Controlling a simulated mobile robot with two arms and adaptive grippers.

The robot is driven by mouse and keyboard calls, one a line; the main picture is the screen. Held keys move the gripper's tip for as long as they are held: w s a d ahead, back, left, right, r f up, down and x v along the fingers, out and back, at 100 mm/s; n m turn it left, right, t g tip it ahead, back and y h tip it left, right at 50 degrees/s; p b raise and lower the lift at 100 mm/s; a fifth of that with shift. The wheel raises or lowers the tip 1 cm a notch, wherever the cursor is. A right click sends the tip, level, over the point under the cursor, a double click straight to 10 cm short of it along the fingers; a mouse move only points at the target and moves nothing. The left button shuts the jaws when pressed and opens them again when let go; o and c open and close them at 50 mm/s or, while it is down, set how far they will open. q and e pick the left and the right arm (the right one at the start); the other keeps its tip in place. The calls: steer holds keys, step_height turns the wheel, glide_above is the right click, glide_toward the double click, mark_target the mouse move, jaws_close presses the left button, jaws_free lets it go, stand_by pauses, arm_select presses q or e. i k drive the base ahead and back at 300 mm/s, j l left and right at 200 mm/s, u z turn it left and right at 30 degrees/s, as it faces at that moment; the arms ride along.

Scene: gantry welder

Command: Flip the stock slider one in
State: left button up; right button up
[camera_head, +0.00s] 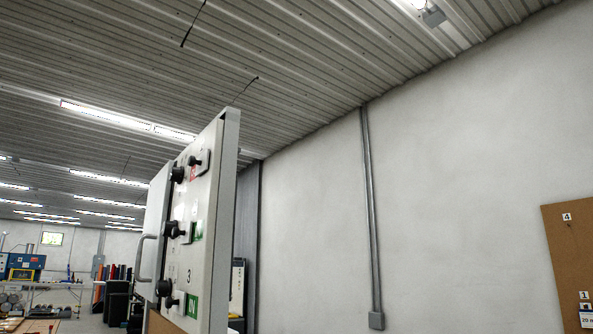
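A tall grey panel (208,210) stands left of centre, seen steeply from its side. Its face carries several black knobs or sliders: one pair near the top (178,174), one in the middle (173,230) and one low down (164,289). Red and green labels sit beside them, and a "3" is marked above the lowest label. I cannot tell which of these is the stock slider one, or whether it is in or out. Neither of my grippers is in view.
A grey handle (142,268) sticks out at the panel's left. A brown board (575,262) with numbered hooks hangs at the far right. A blue machine (22,266) and dark rolls (118,285) stand far left. The white wall (440,190) looks clear.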

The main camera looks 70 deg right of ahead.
mark_target(202, 162)
steer(key=z, duration=1.75)
steer(key=j+u, duration=0.1)
steer(key=j, duration=0.3)
steer(key=i+j, duration=0.1)
steer(key=j, duration=0.3)
steer(key=u, duration=0.05)
